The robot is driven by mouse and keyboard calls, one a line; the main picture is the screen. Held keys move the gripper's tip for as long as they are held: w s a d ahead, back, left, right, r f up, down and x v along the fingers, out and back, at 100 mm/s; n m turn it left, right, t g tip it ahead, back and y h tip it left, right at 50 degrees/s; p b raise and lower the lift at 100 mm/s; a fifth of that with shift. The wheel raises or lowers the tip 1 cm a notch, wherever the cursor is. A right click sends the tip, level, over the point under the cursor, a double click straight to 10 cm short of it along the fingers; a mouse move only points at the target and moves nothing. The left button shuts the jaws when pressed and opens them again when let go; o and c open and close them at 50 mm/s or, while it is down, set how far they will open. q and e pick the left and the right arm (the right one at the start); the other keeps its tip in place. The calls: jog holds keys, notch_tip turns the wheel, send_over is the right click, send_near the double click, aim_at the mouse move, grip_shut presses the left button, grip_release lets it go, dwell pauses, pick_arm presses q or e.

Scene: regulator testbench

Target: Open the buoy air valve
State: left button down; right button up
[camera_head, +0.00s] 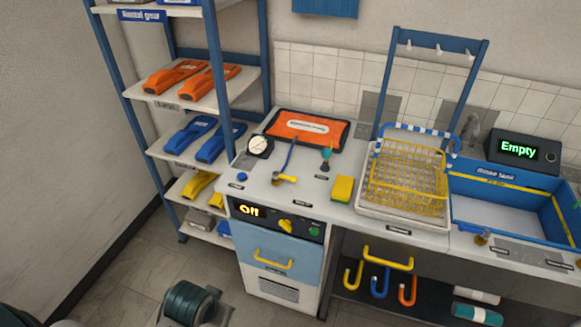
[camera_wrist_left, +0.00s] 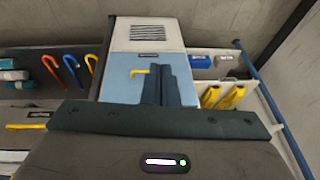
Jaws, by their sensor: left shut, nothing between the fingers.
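No readable label marks the buoy air valve. A yellow knob (camera_head: 285,226) is on the front panel, right of a display (camera_head: 249,210) reading "Off". I cannot tell which is the buoy air valve. My left gripper (camera_wrist_left: 170,72) shows in the left wrist view, shut and empty, with the blue drawer front behind it. It touches neither candidate. My right gripper is not in view.
A round gauge (camera_head: 260,146), an orange pad (camera_head: 306,127), a teal-topped fitting (camera_head: 326,158) and a yellow sponge (camera_head: 342,189) are on the bench. A yellow wire basket (camera_head: 405,180) and blue sink (camera_head: 510,205) lie right. A shelf rack (camera_head: 200,85) stands left. The floor in front is clear.

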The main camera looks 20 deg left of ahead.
pick_arm(q)
jog(key=shift+n+h, duration=0.3)
jog(key=shift+h, duration=0.1)
jog(key=w+d+r, duration=0.1)
jog(key=w+r, duration=0.2)
jog(key=w, duration=0.9)
jog(key=w+d+r, duration=0.1)
jog(key=w+r, duration=0.2)
jog(key=w, duration=1)
jog(key=w+d+r, duration=0.1)
jog(key=w+r, duration=0.3)
jog(key=w, duration=0.8)
jog(key=shift+w, duration=0.35)
jog(key=w+d+r, duration=0.1)
jog(key=w+r, duration=0.6)
jog(key=r, duration=0.1)
jog(key=shift+w+d, duration=0.2)
jog(key=shift+d, duration=0.15)
